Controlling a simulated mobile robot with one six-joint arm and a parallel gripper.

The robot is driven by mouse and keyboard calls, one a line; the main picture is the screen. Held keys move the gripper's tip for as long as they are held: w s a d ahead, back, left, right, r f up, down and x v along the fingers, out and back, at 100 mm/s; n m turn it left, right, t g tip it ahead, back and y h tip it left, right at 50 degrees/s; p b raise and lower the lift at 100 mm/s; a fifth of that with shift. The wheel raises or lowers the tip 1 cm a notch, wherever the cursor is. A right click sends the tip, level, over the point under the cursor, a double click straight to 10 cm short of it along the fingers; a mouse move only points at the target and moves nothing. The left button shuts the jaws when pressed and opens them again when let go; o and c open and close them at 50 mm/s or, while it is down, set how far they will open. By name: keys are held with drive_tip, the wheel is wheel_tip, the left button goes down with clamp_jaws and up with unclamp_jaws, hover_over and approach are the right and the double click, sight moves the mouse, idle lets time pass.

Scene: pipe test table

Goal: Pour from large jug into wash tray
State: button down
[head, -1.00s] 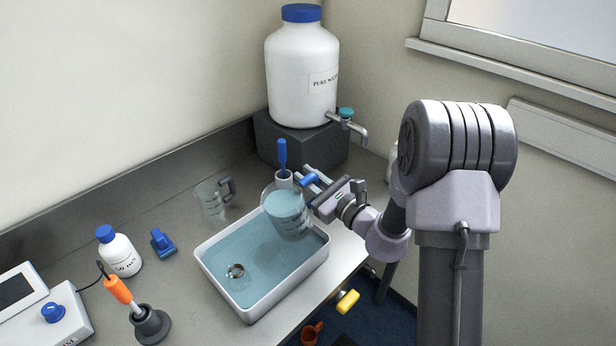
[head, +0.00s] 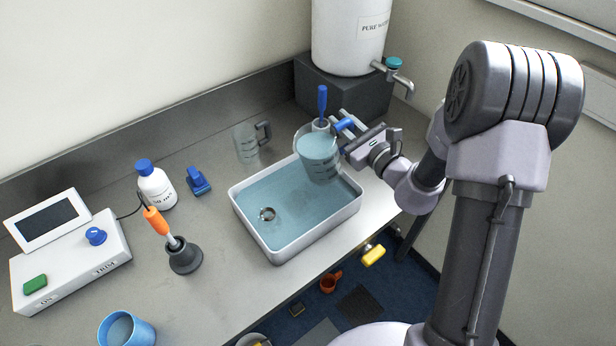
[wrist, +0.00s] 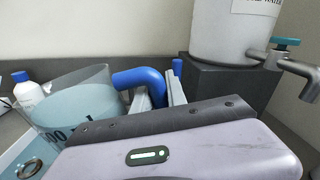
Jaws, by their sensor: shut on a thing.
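The large jug (head: 317,158) is clear with dark markings and holds blue-tinted liquid. It is held over the back right part of the wash tray (head: 277,256). My gripper (head: 345,125) is shut on the jug's blue handle, which shows in the wrist view (wrist: 140,78). In the wrist view the jug (wrist: 75,100) is at the left, with its liquid in it. The wash tray is white-rimmed and holds blue liquid, with a small metal ring (head: 267,214) in it. I see no stream from the jug. The jug's far side is hidden.
A smaller clear jug (head: 246,145) stands behind the tray. A blue-handled tool (head: 322,103) stands upright behind the held jug. A big white water container (head: 345,35) with a tap sits on a dark block (head: 365,97). A bottle (head: 157,187) and an orange-handled probe (head: 158,224) stand left.

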drive_tip(key=shift+r, duration=0.1)
drive_tip(key=shift+r+n, duration=0.55)
drive_tip(key=shift+n, duration=0.05)
drive_tip(key=shift+b, duration=0.3)
drive_tip(key=shift+r+n+b, duration=0.3)
drive_tip(key=shift+r+n, duration=0.15)
drive_tip(key=shift+n, duration=0.15)
drive_tip(key=shift+s+a+r+n+b, duration=0.25)
drive_tip(key=shift+r+n+b, duration=0.45)
drive_tip(key=shift+b, duration=0.8)
idle(4.9)
